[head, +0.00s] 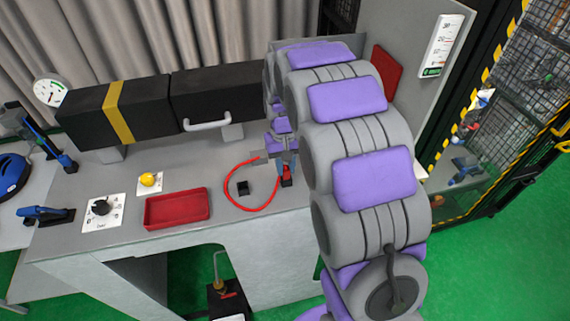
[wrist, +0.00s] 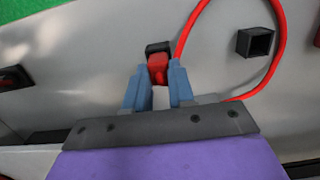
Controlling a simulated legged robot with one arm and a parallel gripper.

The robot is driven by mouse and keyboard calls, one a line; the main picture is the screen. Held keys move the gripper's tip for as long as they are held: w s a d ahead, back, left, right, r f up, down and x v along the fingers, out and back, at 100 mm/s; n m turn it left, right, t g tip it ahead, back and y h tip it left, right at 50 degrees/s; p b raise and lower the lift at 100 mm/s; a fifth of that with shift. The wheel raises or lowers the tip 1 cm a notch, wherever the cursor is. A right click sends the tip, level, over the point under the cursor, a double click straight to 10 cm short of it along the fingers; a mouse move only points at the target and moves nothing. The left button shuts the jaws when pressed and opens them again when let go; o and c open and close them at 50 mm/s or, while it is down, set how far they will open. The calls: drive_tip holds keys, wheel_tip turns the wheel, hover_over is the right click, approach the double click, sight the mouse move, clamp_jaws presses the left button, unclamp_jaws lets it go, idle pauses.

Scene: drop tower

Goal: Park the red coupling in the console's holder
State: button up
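The red coupling (wrist: 158,68) sits between the two blue fingertips of my gripper (wrist: 158,80) in the wrist view, with a finger close against each side. A black piece shows at its far end; I cannot tell whether this is part of it or a socket. In the head view my gripper (head: 287,167) points down at the console top, with the red coupling (head: 287,182) at its tips. The holder, a black square open box (head: 243,187), stands left of the gripper and looks empty. In the wrist view the holder (wrist: 254,42) is at upper right.
A red hose (head: 230,190) loops around the holder's left side. A red tray (head: 178,209), a yellow button (head: 149,179) and a black knob (head: 101,207) are further left on the grey console.

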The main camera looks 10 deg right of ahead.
drive_tip(key=o, duration=0.5)
drive_tip(key=shift+r, duration=0.15)
drive_tip(key=r, duration=0.5)
drive_tip(key=w+r, duration=0.1)
drive_tip(key=r, duration=1.1)
drive_tip(key=shift+w+p, duration=0.3)
drive_tip(key=shift+p, duration=0.1)
drive_tip(key=shift+s, duration=0.1)
drive_tip(key=shift+g, duration=0.4)
drive_tip(key=s+f+b, duration=0.2)
drive_tip(key=s+f, duration=0.3)
drive_tip(key=s, duration=0.7)
drive_tip(key=s+f+b, duration=0.3)
drive_tip(key=s+f, duration=0.2)
drive_tip(key=s, duration=0.7)
drive_tip(key=s+f+b, duration=0.3)
drive_tip(key=s+f, duration=0.3)
drive_tip(key=s, duration=0.6)
